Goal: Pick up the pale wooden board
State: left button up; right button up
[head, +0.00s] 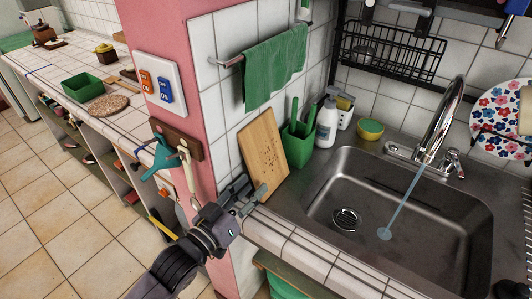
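The pale wooden board (262,150) leans upright against the white tiled wall, on the counter left of the sink. My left gripper (250,190) is at the board's lower left edge, with its fingers apart. One finger overlaps the board's lower part in the picture; I cannot tell whether it touches.
Right of the board stand a green utensil holder (297,146) and a white bottle (327,122). A green towel (274,68) hangs above. The steel sink (330,215), with running tap (437,125), lies to the right. A pink wall corner (203,170) is close on the left.

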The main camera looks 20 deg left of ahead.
aim_at(255, 185)
pick_arm(q)
jog(key=shift+f+p+x, duration=0.15)
jog(key=shift+p+x, duration=0.15)
jog(key=shift+x, duration=1.05)
jog(key=shift+f+p+x, duration=0.15)
jog(key=shift+p+x, duration=0.1)
jog(key=shift+x, duration=1.05)
jog(key=shift+a, duration=0.15)
jog(key=shift+c, duration=0.4)
grip_shut()
jog(key=shift+r, duration=0.1)
